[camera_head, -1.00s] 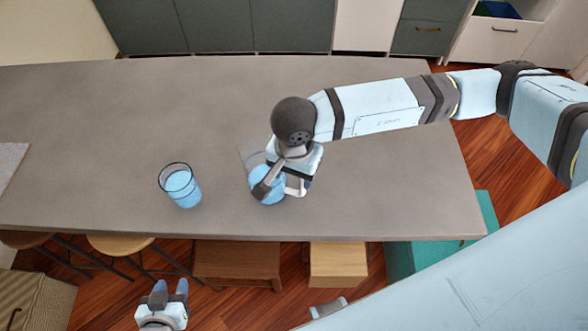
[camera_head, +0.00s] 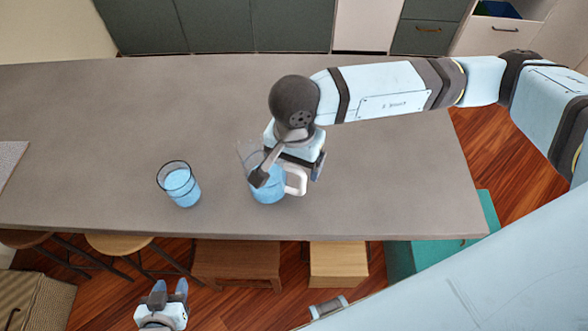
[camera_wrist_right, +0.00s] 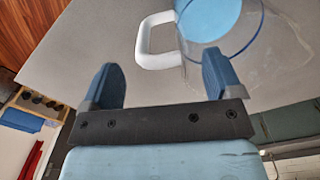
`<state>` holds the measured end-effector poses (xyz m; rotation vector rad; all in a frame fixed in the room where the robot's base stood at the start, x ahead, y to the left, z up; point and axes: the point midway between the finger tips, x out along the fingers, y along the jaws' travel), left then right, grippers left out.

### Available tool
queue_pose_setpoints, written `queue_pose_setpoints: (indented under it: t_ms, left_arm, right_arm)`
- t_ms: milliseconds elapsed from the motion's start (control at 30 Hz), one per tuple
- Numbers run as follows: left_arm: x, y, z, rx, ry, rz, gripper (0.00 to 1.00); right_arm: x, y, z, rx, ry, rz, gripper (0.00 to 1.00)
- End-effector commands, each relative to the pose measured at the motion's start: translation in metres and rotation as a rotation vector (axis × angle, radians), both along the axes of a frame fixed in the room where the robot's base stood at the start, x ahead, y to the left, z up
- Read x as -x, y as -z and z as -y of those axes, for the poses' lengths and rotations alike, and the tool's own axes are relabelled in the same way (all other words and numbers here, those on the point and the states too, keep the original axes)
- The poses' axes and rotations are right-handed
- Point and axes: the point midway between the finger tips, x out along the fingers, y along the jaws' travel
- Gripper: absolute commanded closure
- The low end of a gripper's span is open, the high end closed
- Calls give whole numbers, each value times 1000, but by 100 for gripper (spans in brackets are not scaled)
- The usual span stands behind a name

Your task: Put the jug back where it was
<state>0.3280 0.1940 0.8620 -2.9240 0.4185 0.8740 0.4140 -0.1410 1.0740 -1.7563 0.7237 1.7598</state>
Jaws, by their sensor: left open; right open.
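The jug (camera_head: 268,192) is clear, with blue liquid and a white handle (camera_head: 297,181). It stands upright on the grey counter, near its front edge, right of a glass of blue liquid (camera_head: 182,187). My right gripper (camera_head: 286,172) is open at the jug, and its wrist hides part of the jug in the head view. In the right wrist view the open fingers (camera_wrist_right: 162,78) point towards the jug (camera_wrist_right: 208,22) and its handle (camera_wrist_right: 142,42). I cannot tell whether a finger touches it. My left gripper (camera_head: 165,292) is open and empty, low in front of the counter.
A teal box (camera_head: 487,212) is at the right end. Cabinets line the back.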

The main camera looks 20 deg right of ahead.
Motion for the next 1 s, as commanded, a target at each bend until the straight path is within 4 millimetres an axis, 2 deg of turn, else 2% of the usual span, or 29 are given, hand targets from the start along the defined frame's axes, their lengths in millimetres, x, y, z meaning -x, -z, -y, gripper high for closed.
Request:
queue_pose_setpoints:
  t_ms: [200, 400, 600, 1000]
  left_arm:
    - [1, 16, 0, -1, 1, -4, 57]
    - [1, 23, 0, -1, 2, -8, 57]
    - [1, 23, 1, -1, 2, -8, 57]
    - [0, 19, 1, 0, 2, -1, 57]
  right_arm:
    - [-1, -47, 0, -2, -2, 5, 15]
    - [0, -76, 0, -1, -1, 4, 15]
    - [0, -85, 0, 0, -1, 0, 15]
    - [0, -85, 0, 0, -1, 0, 15]
